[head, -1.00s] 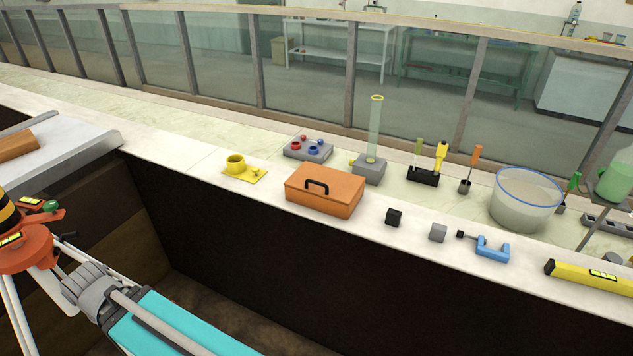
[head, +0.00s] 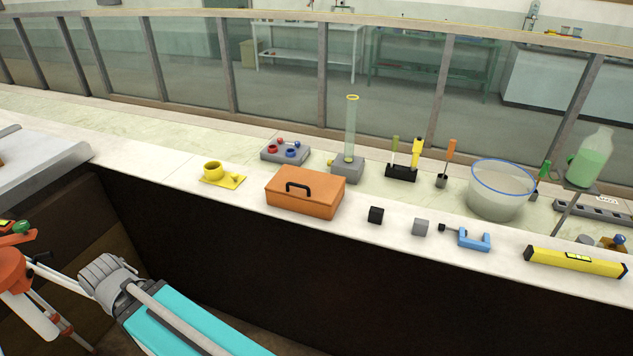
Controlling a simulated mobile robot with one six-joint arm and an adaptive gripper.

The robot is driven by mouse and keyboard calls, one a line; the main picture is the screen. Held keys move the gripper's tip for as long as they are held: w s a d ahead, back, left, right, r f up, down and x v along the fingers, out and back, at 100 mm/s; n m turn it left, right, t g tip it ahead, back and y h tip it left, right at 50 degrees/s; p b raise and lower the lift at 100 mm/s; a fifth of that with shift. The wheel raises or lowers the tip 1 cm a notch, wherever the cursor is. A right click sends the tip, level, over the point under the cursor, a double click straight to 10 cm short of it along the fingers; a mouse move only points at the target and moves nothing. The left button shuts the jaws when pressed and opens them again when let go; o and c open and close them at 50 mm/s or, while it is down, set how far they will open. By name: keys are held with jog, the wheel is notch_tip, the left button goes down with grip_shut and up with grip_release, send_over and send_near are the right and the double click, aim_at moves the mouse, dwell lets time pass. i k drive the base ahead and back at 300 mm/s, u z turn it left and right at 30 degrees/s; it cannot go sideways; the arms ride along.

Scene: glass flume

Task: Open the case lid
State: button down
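The case is a closed orange box (head: 306,196) on the pale ledge, near the middle of the head view. Its lid is down, and a dark arched handle (head: 299,187) shows on it. My arm shows at the lower left, with a grey ribbed part (head: 105,281) at its far end beside a teal body. This end is well to the left of the case and apart from it. I cannot make out separate fingertips there, so the state of my gripper is unclear. Nothing of mine touches the case.
A yellow cup piece (head: 213,172) is left of the case. A grey block with red and blue knobs (head: 286,151) and a glass cylinder (head: 351,130) stand behind it. A black cube (head: 376,215) is at right. An orange tripod (head: 14,275) stands at lower left.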

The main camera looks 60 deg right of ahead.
aim_at(315, 186)
jog(key=z, duration=1.4)
jog(key=k, duration=0.85)
jog(key=z, duration=0.35)
jog(key=i, duration=1)
jog(key=u, duration=0.05)
